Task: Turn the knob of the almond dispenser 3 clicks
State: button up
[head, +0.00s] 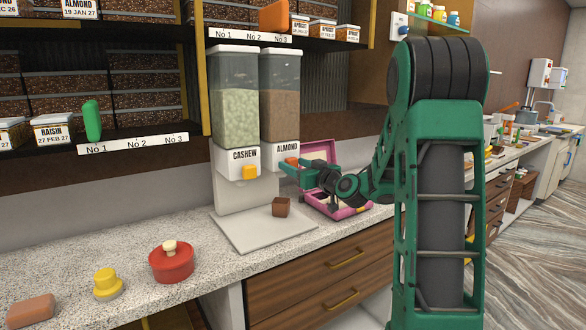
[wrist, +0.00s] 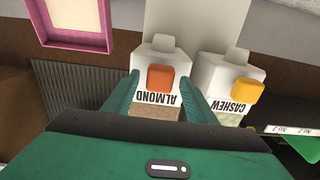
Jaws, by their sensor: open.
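The almond dispenser (head: 280,95) is a clear bin of brown contents with a white lower part labelled ALMOND, right of the cashew dispenser (head: 236,100). Its orange knob (head: 292,161) is partly covered by my gripper (head: 288,168) in the head view. In the wrist view, upside down, the orange knob (wrist: 160,78) lies between the two open green fingers of my gripper (wrist: 158,88), with a gap on each side. I cannot tell how deep the fingers reach around it. The yellow cashew knob (wrist: 246,91) is beside it, outside the fingers.
A pink open box (head: 346,211) stands behind my gripper. A red pot (head: 171,264), a yellow item (head: 107,285) and a brown block (head: 30,311) line the counter at left. Shelves hang above.

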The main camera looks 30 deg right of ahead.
jog(key=shift+w, duration=0.2)
jog(key=c, duration=1.1)
jog(key=shift+m, duration=0.3)
jog(key=m, duration=0.3)
jog(key=shift+m, duration=0.4)
jog(key=m, duration=0.4)
jog(key=shift+d+m, duration=0.1)
jog(key=shift+m, duration=0.2)
jog(key=m, duration=0.4)
jog(key=shift+d+f, duration=0.1)
jog(key=shift+f, duration=0.05)
jog(key=m, duration=0.4)
jog(key=shift+f+m, duration=0.1)
jog(key=shift+m, duration=0.2)
